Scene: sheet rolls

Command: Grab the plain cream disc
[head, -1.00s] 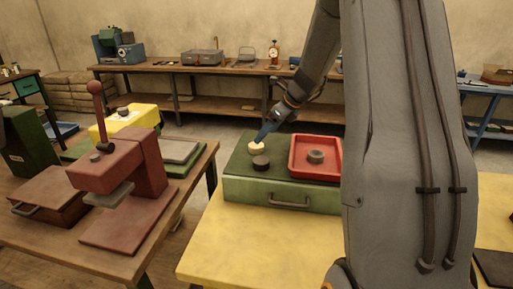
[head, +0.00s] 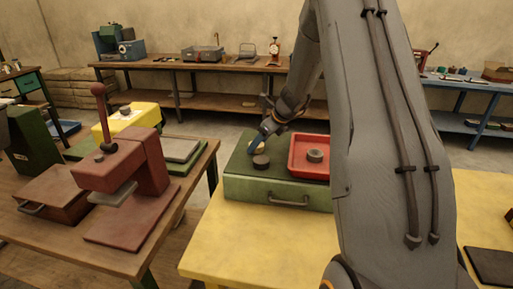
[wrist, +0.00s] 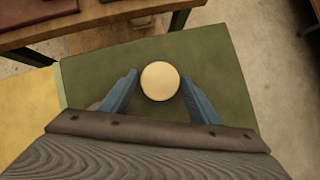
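The plain cream disc (wrist: 160,81) lies on the green box top (wrist: 215,60) in the wrist view. In the head view the cream disc (head: 259,149) is small and partly hidden by my gripper. My gripper (wrist: 160,92) is open, with one blue finger on each side of the disc and a gap showing on both sides. The fingertips (head: 262,139) show beside the disc in the head view. I cannot tell how far above the box top they are.
A dark disc (head: 261,162) sits close in front of the cream disc. A red tray (head: 325,170) holding a grey disc (head: 315,156) stands to the right on the green box. A red press (head: 140,165) stands on the wooden table at left.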

